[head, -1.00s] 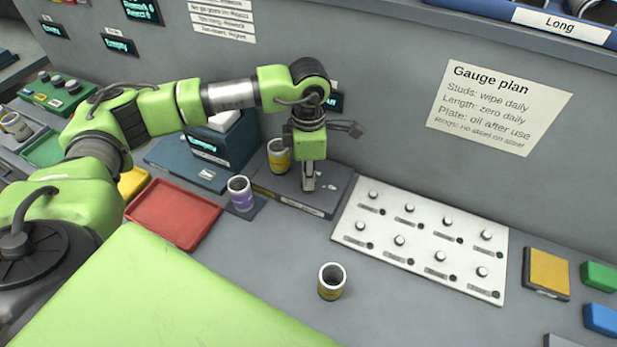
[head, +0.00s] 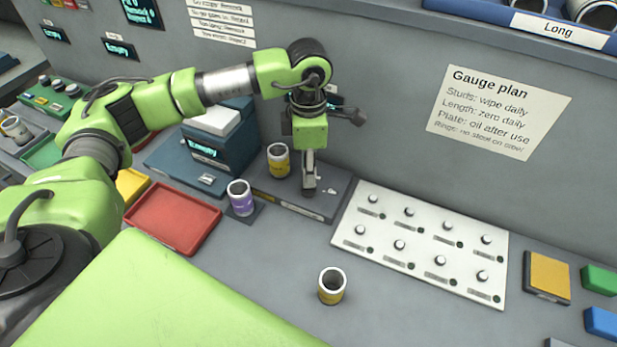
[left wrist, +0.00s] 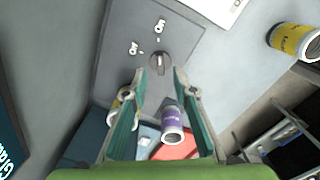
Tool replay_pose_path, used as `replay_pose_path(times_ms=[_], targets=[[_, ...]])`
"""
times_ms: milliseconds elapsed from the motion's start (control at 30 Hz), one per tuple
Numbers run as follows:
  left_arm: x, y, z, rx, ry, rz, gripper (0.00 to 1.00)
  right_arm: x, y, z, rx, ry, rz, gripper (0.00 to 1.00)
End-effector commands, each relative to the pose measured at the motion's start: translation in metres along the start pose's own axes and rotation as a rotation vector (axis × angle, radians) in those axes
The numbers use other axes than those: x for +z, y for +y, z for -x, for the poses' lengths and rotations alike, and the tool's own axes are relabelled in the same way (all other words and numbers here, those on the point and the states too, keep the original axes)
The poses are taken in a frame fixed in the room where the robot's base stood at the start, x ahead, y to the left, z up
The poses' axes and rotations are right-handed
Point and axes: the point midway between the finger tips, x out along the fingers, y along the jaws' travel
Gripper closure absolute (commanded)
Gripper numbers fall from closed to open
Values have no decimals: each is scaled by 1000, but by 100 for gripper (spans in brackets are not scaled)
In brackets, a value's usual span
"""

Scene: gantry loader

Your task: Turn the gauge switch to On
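The gauge switch is a round dark knob (left wrist: 160,63) on the grey gauge base (left wrist: 118,75), which also shows in the head view (head: 265,190). Two small white labels sit beside the knob in the left wrist view; one reads On, the other is too small to read surely. I cannot tell clearly which label the knob points to. My left gripper (head: 309,190) points down over the base, and in the left wrist view its fingers (left wrist: 159,74) are apart with the knob between and just beyond their tips. In the head view the gripper hides the knob. My right gripper is not in view.
A purple-banded cylinder (head: 240,197) stands beside the base, near a red tray (head: 172,215). Another yellow-banded cylinder (head: 332,285) stands in front. A white panel of knobs (head: 420,243) lies to the right.

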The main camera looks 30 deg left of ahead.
Motion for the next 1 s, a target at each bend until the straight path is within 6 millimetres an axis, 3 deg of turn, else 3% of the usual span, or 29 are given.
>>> replay_pose_path(times_ms=[200, 400, 1000], targets=[[1, 1, 48, 4, -4, 0, 74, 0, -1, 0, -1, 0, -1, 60], [0, 1, 74, 3, -2, 1, 74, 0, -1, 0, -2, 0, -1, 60], [0, 0, 80, 2, -1, 0, 74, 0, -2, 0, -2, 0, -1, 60]])
